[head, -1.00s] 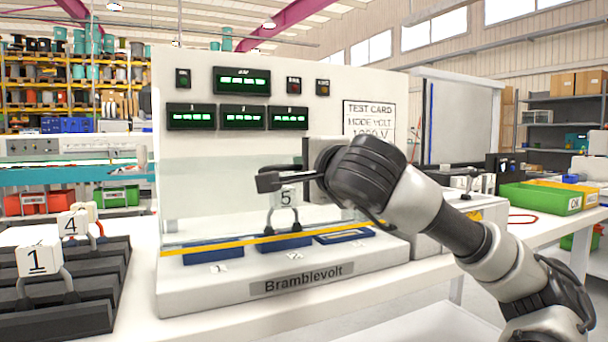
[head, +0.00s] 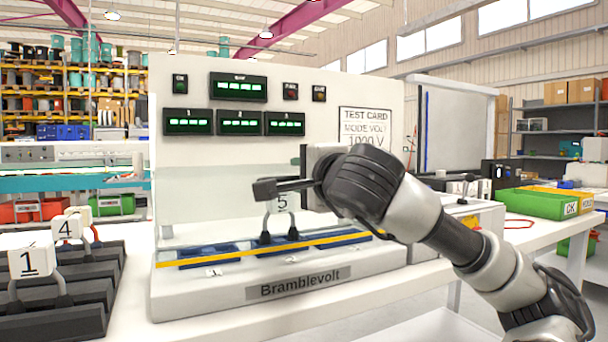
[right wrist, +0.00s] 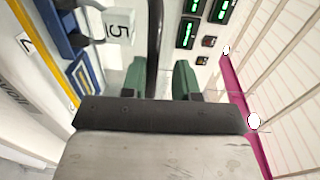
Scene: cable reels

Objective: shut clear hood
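The clear hood is a see-through panel with a yellow strip (head: 235,254) along its front edge, low over the base of the white tester. The blue pads (head: 335,238) and the block marked 5 (head: 282,203) show through or around it. The yellow strip also shows in the right wrist view (right wrist: 32,42). My right gripper (head: 268,188) is in front of the tester, above the strip, pointing left. In the right wrist view its green fingers (right wrist: 160,80) are spread, with a dark bar between them; I cannot tell what the bar is. My left gripper is out of view.
Black racks with blocks marked 1 (head: 30,262) and 4 (head: 66,227) stand at the left. Green (head: 537,203) and yellow bins are on the bench at the right. Several lit displays (head: 238,88) are on the tester's upright panel.

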